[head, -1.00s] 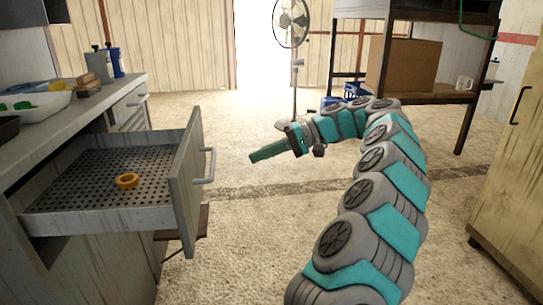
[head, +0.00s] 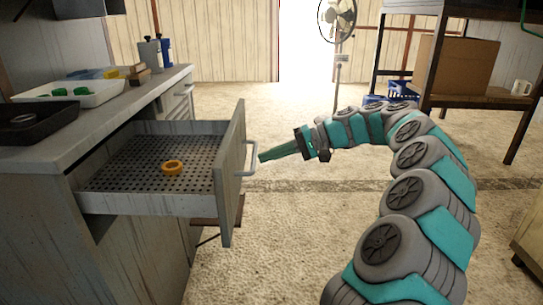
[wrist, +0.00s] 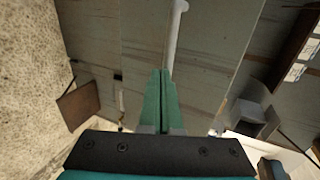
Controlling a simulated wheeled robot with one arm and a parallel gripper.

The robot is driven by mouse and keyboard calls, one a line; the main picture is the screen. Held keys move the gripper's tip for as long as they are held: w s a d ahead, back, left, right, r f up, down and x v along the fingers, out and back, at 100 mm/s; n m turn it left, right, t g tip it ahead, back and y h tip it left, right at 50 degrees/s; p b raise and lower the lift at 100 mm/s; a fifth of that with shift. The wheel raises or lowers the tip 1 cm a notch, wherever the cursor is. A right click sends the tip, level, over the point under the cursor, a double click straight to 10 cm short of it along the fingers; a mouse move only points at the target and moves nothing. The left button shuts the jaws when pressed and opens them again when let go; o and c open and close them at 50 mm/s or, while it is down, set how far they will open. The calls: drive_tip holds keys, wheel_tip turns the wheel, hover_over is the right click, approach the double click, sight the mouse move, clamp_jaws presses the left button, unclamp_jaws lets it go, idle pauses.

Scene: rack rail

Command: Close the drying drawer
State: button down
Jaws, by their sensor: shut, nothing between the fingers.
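The drying drawer (head: 150,203) stands pulled out from the grey cabinet at left, with a perforated floor and an orange ring (head: 172,167) lying in it. Its front panel (head: 232,175) carries a pale bar handle (head: 254,160), which also shows in the wrist view (wrist: 175,35). My gripper (head: 262,157) has green fingers, pressed together and empty, pointing left at the handle. In the wrist view the fingertips (wrist: 161,73) lie just short of the handle's end. I cannot tell whether they touch it.
The worktop (head: 140,100) above holds a white tray (head: 75,92), a black tray (head: 35,122) and bottles (head: 150,53). A fan (head: 337,20) stands at the back. A shelf with a cardboard box (head: 458,65) is at right. The floor (head: 290,240) in front of the drawer is clear.

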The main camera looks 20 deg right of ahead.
drive_tip(key=shift+a, duration=0.15)
approach(177, 159)
drive_tip(key=a, duration=1.3)
drive_tip(key=shift+w+a+f, duration=0.1)
drive_tip(key=shift+w+f, duration=0.15)
drive_tip(key=shift+w, duration=0.15)
